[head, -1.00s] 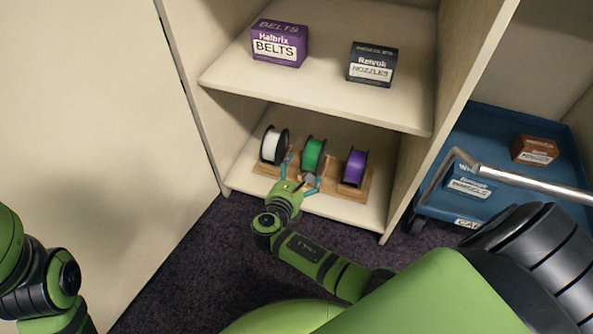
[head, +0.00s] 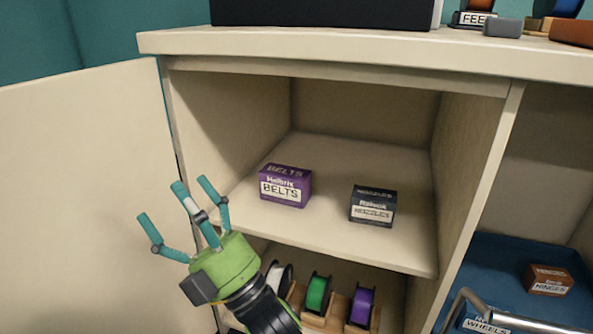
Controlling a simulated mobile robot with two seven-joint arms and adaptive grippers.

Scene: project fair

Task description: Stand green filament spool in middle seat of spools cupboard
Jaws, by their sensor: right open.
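The green filament spool (head: 318,294) stands upright in the middle seat of the wooden rack (head: 322,322) on the cupboard's lower shelf. A white spool (head: 281,277) is to its left, partly hidden by my arm, and a purple spool (head: 362,306) is to its right. My right gripper (head: 190,210) is open and empty, raised at the left front of the spools cupboard (head: 330,243), well apart from the green spool. My left gripper is not in view.
A purple belts box (head: 286,186) and a dark nozzles box (head: 373,206) sit on the upper shelf. The open door (head: 80,190) is at left. A blue cart (head: 510,262) with a hinges box (head: 549,280) stands at right.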

